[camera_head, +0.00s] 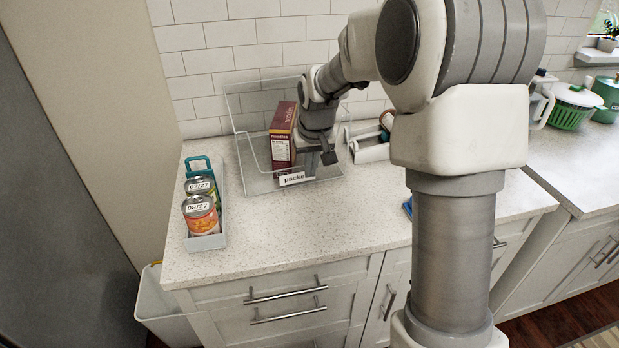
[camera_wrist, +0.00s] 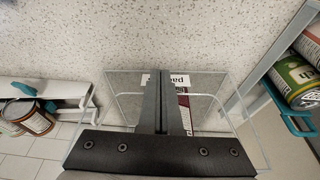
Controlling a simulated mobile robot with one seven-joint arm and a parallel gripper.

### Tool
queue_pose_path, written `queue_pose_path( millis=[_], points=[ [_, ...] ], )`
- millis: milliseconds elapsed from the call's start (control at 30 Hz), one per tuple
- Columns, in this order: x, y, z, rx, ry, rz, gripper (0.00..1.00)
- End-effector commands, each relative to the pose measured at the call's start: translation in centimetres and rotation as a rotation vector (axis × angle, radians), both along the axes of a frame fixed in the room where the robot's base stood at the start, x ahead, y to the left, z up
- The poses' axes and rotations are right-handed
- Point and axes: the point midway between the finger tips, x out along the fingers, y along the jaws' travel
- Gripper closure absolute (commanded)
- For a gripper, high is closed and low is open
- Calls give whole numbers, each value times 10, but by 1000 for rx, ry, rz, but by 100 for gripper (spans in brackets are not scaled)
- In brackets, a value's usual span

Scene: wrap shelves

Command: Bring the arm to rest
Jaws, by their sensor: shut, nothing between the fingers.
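My gripper (camera_head: 328,157) is shut and empty. It hangs over the clear bin (camera_head: 325,172) on the counter, just right of a dark red box of noodles (camera_head: 283,135) that stands upright in the bin. In the wrist view my gripper's fingers (camera_wrist: 166,76) are together and point toward the bin's front label (camera_wrist: 165,80). Part of the red box (camera_wrist: 184,100) shows beside the fingers. Whether my gripper touches the box or the bin, I cannot tell. My arm reaches across the right part of the head view, bent at the elbow.
A grey tray (camera_head: 208,242) with several cans stands left of the bin. A white rack (camera_head: 370,152) stands to the right, holding a can (camera_wrist: 35,120). The tiled wall (camera_head: 230,35) is close behind. The counter front (camera_head: 290,230) is clear.

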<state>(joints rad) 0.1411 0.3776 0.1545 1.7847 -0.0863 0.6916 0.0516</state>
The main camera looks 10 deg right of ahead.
Motion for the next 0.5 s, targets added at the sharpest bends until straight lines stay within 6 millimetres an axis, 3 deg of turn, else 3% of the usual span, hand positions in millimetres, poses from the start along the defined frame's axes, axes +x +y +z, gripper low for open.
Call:
queue_pose_path(
  millis=[267, 367, 500],
  points=[
    [-7, 0, 14, -2, -4, 0, 100],
    [-19, 1, 30, -10, -15, 1, 100],
    [-53, 2, 64, -27, -40, 3, 100]
  ],
)
